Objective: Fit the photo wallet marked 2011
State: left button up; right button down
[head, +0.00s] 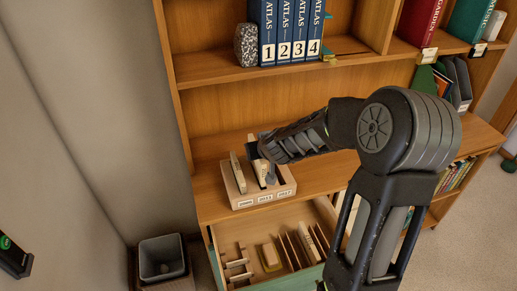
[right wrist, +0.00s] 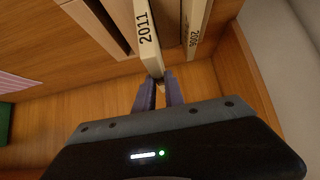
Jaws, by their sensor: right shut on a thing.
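The cream photo wallet marked 2011 (right wrist: 145,35) is upright between the fingers of my right gripper (right wrist: 160,92), which is shut on its near edge. In the head view my right gripper (head: 262,165) is over the middle of a pale wooden rack (head: 262,203) with three labelled slots. The held wallet (head: 259,171) stands at the middle slot; its lower edge is hidden, so I cannot tell how deep it sits. Another cream wallet (head: 237,173) stands in the left slot; its number shows (right wrist: 195,25) in the right wrist view.
An open drawer (head: 262,222) below the rack holds wooden dividers and small items. Blue atlases (head: 283,32) and a speckled block (head: 246,44) stand on the shelf above. A grey bin (head: 162,258) stands at lower left. The shelf right of the rack is partly clear.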

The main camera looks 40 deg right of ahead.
aim_at(258, 162)
jog(key=shift+f+b, duration=1.25)
jog(key=shift+f, duration=0.25)
jog(key=shift+p, duration=0.35)
dwell(1.3)
jog(key=shift+f+b, duration=1.3)
jog(key=shift+f, duration=0.05)
dwell(0.8)
jog(key=c, duration=1.3)
grip_release()
jog(key=shift+c, duration=0.2)
